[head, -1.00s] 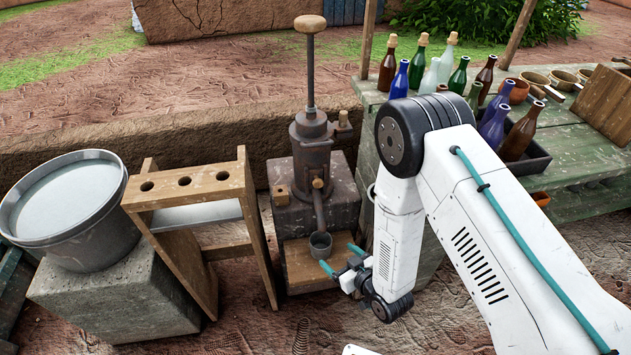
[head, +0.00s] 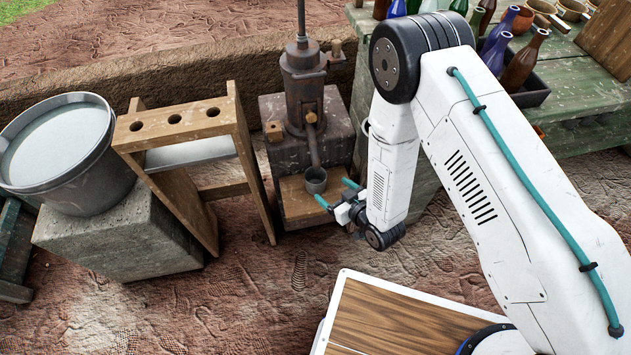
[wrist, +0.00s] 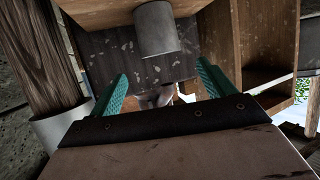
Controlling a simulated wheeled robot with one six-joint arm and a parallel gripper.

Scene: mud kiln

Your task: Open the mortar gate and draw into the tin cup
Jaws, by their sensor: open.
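The dark iron mortar pump (head: 303,88) stands on a stone block at mid-left in the head view. Its gate (head: 311,118), a small brass-coloured piece, sits at the top of the downward spout (head: 314,148). The grey tin cup (head: 315,181) stands upright on a wooden step (head: 300,212), right below the spout's end. It also shows in the wrist view (wrist: 155,30), ahead of the fingers. My gripper (head: 336,193) is open, its teal fingers just right of and in front of the cup. Nothing shows between the fingertips. The cup's inside is too small to read.
A wooden stand with holes (head: 175,120) is left of the pump, beside a grey bucket (head: 58,145) on a stone block. A green table (head: 590,100) with several bottles lies behind my arm.

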